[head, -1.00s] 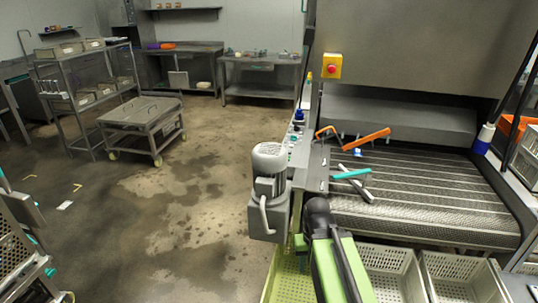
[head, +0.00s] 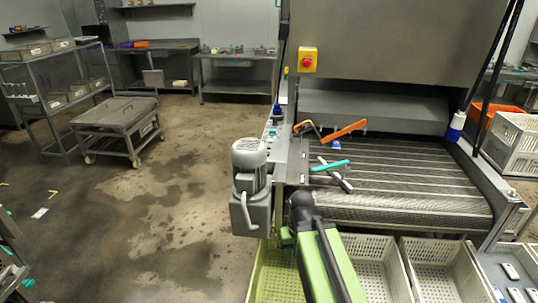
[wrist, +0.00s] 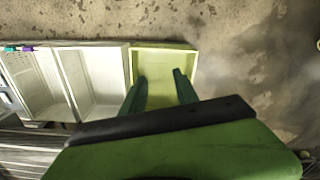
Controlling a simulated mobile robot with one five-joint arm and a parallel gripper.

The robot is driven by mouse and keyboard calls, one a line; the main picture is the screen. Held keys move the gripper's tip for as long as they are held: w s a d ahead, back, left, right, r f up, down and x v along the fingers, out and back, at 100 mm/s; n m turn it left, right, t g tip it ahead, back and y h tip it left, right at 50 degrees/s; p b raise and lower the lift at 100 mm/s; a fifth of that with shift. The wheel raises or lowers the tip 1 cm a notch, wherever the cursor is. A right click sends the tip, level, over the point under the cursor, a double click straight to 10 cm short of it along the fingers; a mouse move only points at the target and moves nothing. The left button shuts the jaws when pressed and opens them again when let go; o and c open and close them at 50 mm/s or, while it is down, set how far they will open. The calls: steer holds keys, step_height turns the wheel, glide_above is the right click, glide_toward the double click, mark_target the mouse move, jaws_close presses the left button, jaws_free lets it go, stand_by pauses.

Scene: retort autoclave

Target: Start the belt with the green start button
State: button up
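The belt (head: 410,182) is a dark slatted conveyor coming out from under a steel housing. A narrow control panel (head: 272,131) with several small buttons runs along its left side in the head view. Small green-looking spots show on it, but I cannot tell which is the start button. My gripper (wrist: 160,76) is open and empty in the wrist view, with its two green fingers apart over the green crate.
A grey motor (head: 251,185) juts out beside the panel. Orange (head: 345,131) and teal-handled (head: 330,166) tools lie on the belt. A red button on a yellow box (head: 307,60) is on the housing. A green crate (head: 262,285) and white crates (head: 433,250) stand in front.

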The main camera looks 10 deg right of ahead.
jaws_close()
stand_by(1.6)
